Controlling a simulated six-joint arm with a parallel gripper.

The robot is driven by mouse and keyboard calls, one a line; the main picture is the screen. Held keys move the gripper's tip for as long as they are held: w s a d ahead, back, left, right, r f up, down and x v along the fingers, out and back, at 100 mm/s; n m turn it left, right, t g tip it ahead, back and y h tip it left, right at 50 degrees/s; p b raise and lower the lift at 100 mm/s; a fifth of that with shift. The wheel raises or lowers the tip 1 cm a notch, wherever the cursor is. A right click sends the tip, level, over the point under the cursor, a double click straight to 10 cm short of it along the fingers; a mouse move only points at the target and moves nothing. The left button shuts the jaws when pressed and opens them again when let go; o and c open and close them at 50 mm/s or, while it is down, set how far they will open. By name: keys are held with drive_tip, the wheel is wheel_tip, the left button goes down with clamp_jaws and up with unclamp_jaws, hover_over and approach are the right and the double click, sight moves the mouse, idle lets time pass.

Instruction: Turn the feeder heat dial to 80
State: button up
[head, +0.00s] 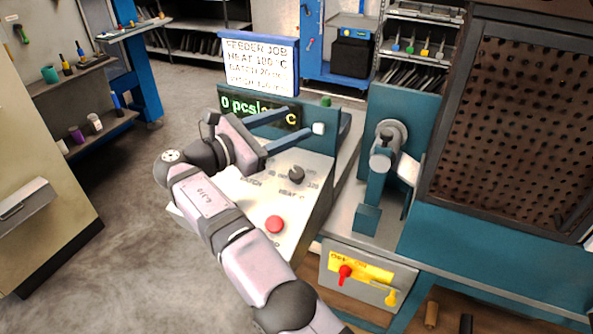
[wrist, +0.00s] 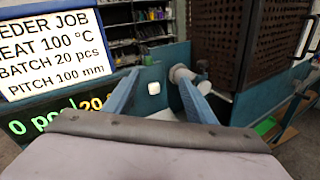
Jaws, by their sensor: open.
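The heat dial (head: 296,173) is a small dark knob on the sloping pale feeder panel (head: 312,200), with OFF, HEAT and 120 printed around it. Its pointer setting is too small to read. My gripper (head: 302,119) is open and empty, above and beyond the dial, in front of the upright teal display housing. Its two blue fingers also show in the wrist view (wrist: 160,76), spread apart. The dial is not visible in the wrist view. The job sign (head: 258,65) reads HEAT 100 °C, BATCH 20 pcs; it also shows in the wrist view (wrist: 52,50).
A white square button (wrist: 154,88) sits on the teal housing, seen between the fingers. A red button (head: 275,224) is on the panel near my arm. A green-lettered display (head: 240,107) is partly hidden. A teal press mechanism (head: 376,185) stands to the right.

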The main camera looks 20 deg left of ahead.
drive_tip(key=s+r, duration=0.1)
drive_tip(key=n+t+y+b, duration=0.2)
drive_tip(key=n+y, duration=0.3)
drive_tip(key=n, duration=0.4)
approach(295, 175)
drive_tip(key=w, duration=0.1)
drive_tip(key=w+d, duration=0.1)
drive_tip(key=w, duration=0.1)
drive_tip(key=shift+w+d+r, duration=0.1)
drive_tip(key=shift+w+d, duration=0.1)
drive_tip(key=shift+d, duration=0.1)
drive_tip(key=shift+a+m, duration=0.3)
drive_tip(key=shift+m, duration=0.2)
drive_tip(key=shift+w+a+m+y, duration=0.15)
drive_tip(key=shift+m+y, duration=0.25)
drive_tip(key=shift+m, duration=0.2)
drive_tip(key=shift+w, duration=0.1)
drive_tip(key=shift+w+d+p, duration=0.2)
drive_tip(key=shift+w+p, duration=0.15)
drive_tip(key=shift+w, duration=1.4)
drive_tip(key=shift+w+d+p, duration=0.2)
drive_tip(key=shift+w+p, duration=0.1)
drive_tip(key=shift+w, duration=1.45)
